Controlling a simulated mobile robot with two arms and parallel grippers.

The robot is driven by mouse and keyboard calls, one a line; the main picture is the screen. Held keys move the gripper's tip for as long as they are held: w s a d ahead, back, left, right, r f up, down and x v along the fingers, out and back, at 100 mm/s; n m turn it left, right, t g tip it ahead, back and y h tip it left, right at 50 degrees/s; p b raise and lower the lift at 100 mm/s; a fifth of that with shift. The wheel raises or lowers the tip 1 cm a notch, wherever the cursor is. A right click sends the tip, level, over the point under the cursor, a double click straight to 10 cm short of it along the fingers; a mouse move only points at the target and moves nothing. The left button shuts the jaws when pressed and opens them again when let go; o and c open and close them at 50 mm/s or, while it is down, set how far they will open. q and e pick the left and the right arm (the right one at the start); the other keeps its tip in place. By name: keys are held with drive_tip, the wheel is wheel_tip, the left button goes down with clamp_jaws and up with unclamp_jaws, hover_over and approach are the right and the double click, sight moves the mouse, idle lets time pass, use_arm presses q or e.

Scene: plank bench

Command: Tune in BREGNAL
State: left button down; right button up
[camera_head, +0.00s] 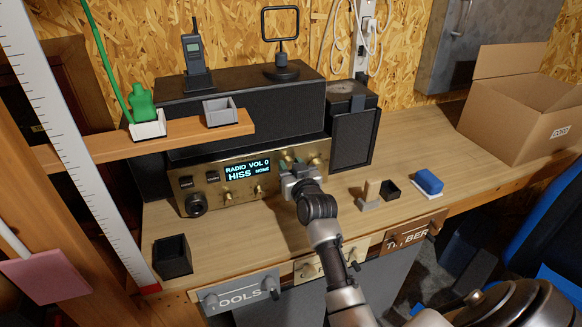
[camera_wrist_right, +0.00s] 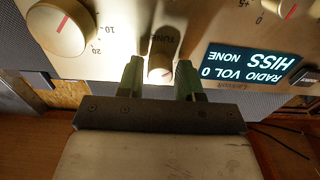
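The radio (camera_head: 205,172) is a brass-fronted set on the bench. Its lit display (camera_head: 247,169) reads "RADIO VOL 0" and "HISS NONE"; it also shows upside down in the right wrist view (camera_wrist_right: 250,66). My right gripper (camera_head: 295,165) is at the front panel, right of the display. In the right wrist view its two green fingers (camera_wrist_right: 159,78) stand either side of a small pale knob (camera_wrist_right: 160,68) under a label that seems to read "TUNE". Narrow gaps show between fingers and knob. A larger knob with a red mark (camera_wrist_right: 62,27) is beside it. My left gripper is out of view.
A shelf (camera_head: 190,132) with a grey tray (camera_head: 220,111) and a green bottle (camera_head: 142,104) juts out at the left. A black cup (camera_head: 172,257), small blocks and a blue item (camera_head: 428,182) lie on the bench. A cardboard box (camera_head: 510,120) stands at the right.

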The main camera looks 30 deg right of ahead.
drive_tip(key=c, duration=0.5)
drive_tip(key=m+p, duration=0.1)
drive_tip(key=m, duration=0.2)
drive_tip(key=shift+p, duration=0.3)
drive_tip(key=shift+m+p, duration=0.55)
drive_tip(key=shift+m, duration=1.25)
drive_tip(key=o, duration=0.9)
